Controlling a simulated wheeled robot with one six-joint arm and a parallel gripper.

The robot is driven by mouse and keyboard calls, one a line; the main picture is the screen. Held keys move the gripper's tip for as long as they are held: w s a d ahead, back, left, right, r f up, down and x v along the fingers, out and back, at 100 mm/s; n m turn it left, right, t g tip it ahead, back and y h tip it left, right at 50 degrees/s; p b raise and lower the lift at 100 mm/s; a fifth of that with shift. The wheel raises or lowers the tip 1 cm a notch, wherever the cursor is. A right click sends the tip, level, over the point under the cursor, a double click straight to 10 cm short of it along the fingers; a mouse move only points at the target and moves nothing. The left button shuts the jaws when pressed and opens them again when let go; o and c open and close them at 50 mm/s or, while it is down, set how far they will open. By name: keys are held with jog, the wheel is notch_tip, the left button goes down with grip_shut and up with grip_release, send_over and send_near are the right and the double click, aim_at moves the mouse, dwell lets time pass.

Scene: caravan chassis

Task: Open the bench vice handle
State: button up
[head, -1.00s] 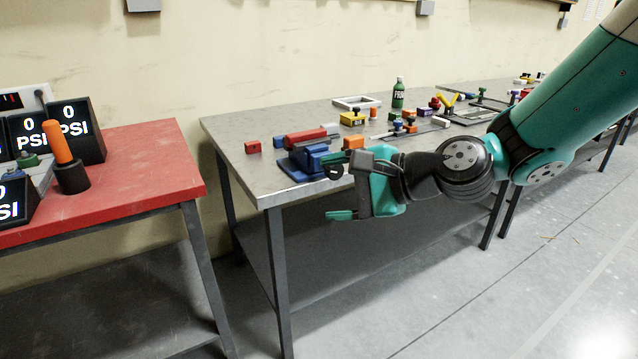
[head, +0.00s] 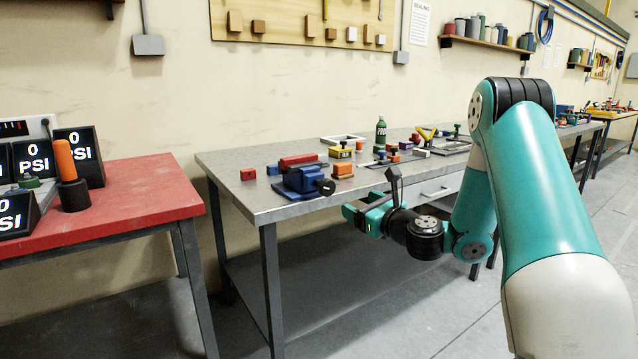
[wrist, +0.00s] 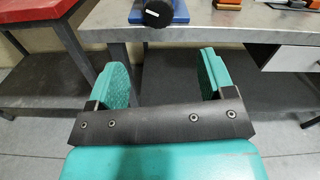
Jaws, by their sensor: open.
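The bench vice (head: 298,180) is blue with a red block behind it and sits at the near left corner of the grey workbench. Its handle shows as a round black knob (head: 327,187) on the front, at the bench edge. My gripper (head: 362,204) is open and empty, in front of the bench edge, right of the knob and a little lower. In the wrist view the knob (wrist: 158,13) and the blue vice base (wrist: 181,12) are at the top, beyond and apart from my gripper (wrist: 162,74). The top of the vice is cut off there.
The grey workbench (head: 235,180) also bears an orange block (head: 343,169), a green bottle (head: 381,132) and several small fixtures. A drawer (head: 437,190) is under its top. A red table (head: 130,190) with PSI displays stands at left. The floor in front is clear.

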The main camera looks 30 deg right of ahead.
aim_at(329, 188)
jog(key=w+p, duration=1.3)
jog(key=p, duration=0.1)
jog(key=shift+w+a, duration=0.2)
jog(key=shift+a, duration=0.15)
jog(key=shift+w, duration=0.7)
jog(key=shift+c, duration=0.4)
